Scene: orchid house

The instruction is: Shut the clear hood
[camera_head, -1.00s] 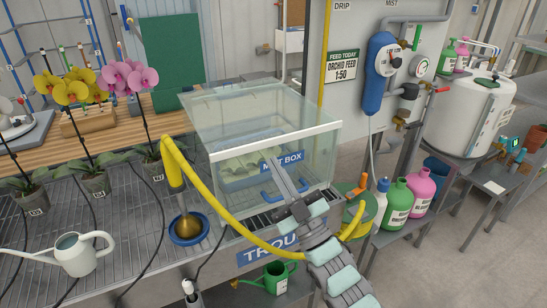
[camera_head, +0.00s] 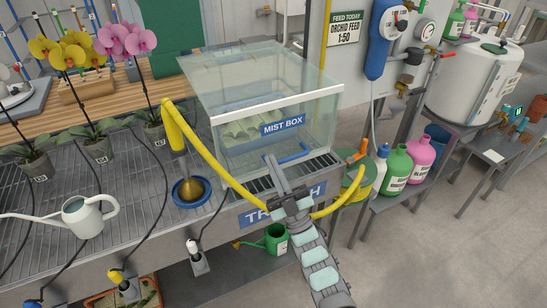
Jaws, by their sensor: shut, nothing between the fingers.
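The clear hood (camera_head: 235,150) is the glassy box with a pale front rim and the blue MIST BOX label (camera_head: 283,126). Its front panel stands upright and its top looks covered. The lower front edge is near the bench; I cannot tell whether it is fully seated. A blue bar handle (camera_head: 294,153) is low on the front. Pale leaves (camera_head: 240,130) show blurred through the panels. My gripper (camera_head: 273,168) is shut and empty, in front of the hood by the handle's left end. I cannot tell whether it touches the handle.
Bottles (camera_head: 397,168) stand right. A dark grate (camera_head: 322,162) lies before the hood.

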